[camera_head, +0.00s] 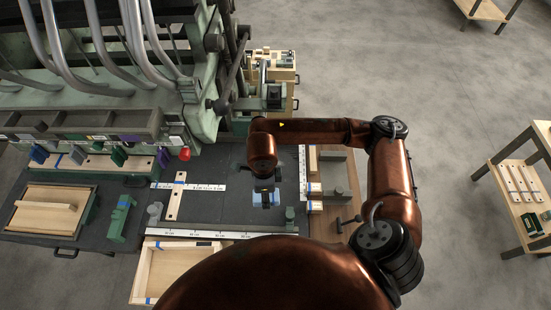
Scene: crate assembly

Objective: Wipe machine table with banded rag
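The dark machine table (226,206) lies in front of the green machine, with white scale strips along its edges. My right gripper (266,191) points down over its right-hand part, at the end of the copper arm. A small blue and pale cloth-like piece, probably the banded rag (275,198), shows around and below the gripper's tip. The gripper covers part of it. I cannot tell whether the fingers are closed on it or whether it touches the table. My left gripper is not in view.
A wooden strip (176,196) lies on the table's left part, near a white ruler. Wooden blocks (313,188) stand by the right edge. A light wooden crate (152,272) sits at the front. A green block (121,219) and lidded box (42,212) are at left.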

